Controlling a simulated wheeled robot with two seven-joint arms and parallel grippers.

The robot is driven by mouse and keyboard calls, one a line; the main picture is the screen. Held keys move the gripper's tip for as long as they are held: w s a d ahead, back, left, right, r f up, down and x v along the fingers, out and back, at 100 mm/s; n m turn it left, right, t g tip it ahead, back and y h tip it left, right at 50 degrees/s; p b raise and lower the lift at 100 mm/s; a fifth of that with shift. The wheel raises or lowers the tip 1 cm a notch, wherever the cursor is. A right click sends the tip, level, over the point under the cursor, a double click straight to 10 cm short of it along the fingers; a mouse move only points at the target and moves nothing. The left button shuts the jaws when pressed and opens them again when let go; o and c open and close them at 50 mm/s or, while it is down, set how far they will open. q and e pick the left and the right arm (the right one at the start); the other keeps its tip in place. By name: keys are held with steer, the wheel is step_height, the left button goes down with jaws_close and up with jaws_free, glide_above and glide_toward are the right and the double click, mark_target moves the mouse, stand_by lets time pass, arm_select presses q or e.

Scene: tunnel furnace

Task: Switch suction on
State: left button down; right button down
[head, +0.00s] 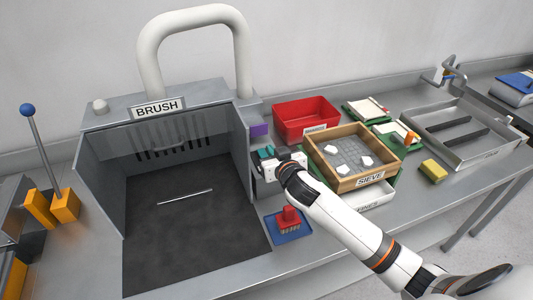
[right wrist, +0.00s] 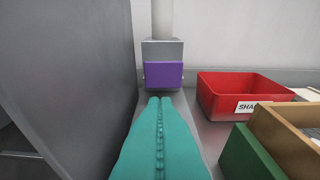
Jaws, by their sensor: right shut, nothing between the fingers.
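A purple block (head: 259,130) sits on the front of a grey box (head: 250,107) at the right side of the BRUSH booth (head: 190,150). It also shows in the right wrist view as a purple paddle (right wrist: 164,74) on the box's front face. No label on it is readable. My right gripper (head: 265,152) has teal fingers and is shut and empty, just in front of and below the purple block. In the right wrist view its closed fingertips (right wrist: 160,98) point at the block's lower edge; I cannot tell whether they touch. My left gripper is not in view.
The booth's grey side wall (right wrist: 75,80) stands close on the left of my gripper. A red bin (head: 306,118) and the wooden SIEVE tray (head: 350,180) with white pieces lie to the right. A red brush (head: 289,217) rests on a blue mat (head: 280,232) in front.

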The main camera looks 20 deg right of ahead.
glide_above(266, 155)
steer(key=s, duration=0.2)
steer(key=shift+s+a+f+p, duration=0.1)
steer(key=shift+a+f+p, duration=0.3)
steer(key=shift+f, duration=0.05)
step_height(266, 155, down, 4)
steer(key=shift+r, duration=0.2)
steer(key=shift+f, duration=0.35)
